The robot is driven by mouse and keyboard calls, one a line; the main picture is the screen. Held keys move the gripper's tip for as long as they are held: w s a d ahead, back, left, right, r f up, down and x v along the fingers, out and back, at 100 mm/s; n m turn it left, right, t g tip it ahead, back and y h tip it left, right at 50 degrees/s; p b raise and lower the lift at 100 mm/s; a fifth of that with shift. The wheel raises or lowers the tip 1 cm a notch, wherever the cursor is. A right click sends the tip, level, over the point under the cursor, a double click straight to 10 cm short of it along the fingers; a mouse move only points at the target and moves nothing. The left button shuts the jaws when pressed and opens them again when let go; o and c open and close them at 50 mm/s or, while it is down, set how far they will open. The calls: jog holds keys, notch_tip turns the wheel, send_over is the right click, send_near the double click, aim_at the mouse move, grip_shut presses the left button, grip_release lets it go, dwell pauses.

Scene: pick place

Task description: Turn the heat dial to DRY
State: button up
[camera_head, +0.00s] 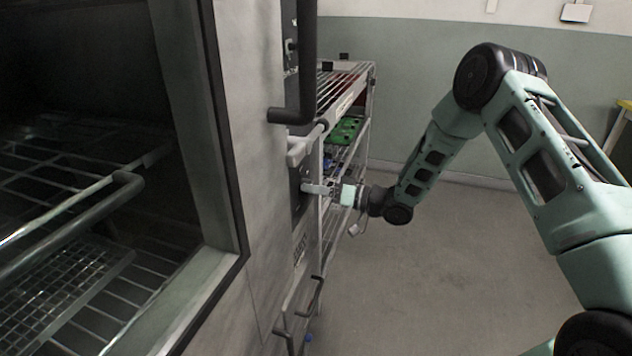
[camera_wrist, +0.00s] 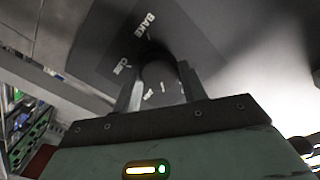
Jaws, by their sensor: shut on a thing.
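The heat dial (camera_wrist: 158,72) is a dark round knob on a dark label panel (camera_wrist: 112,42) in the wrist view. My gripper (camera_wrist: 160,84) is shut on the dial, with one finger on each side of it. The words BAKE and, less clearly, CURE show on the panel beside the dial. In the head view my gripper (camera_head: 308,188) reaches left to the panel (camera_head: 297,194) on the oven's side face; the dial is hidden there.
Dark bar handles (camera_head: 308,60) stick out above the panel and lower down. A shelf rack (camera_head: 345,95) with green boards (camera_head: 346,130) stands just behind my gripper. The floor at right is clear.

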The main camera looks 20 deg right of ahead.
jog(key=shift+m+p, duration=1.7)
jog(key=shift+m, duration=1.6)
jog(key=o, duration=1)
jog(key=shift+s+d, duration=0.1)
jog(key=shift+d, duration=0.05)
jog(key=v, duration=1.7)
jog(key=shift+b, duration=0.4)
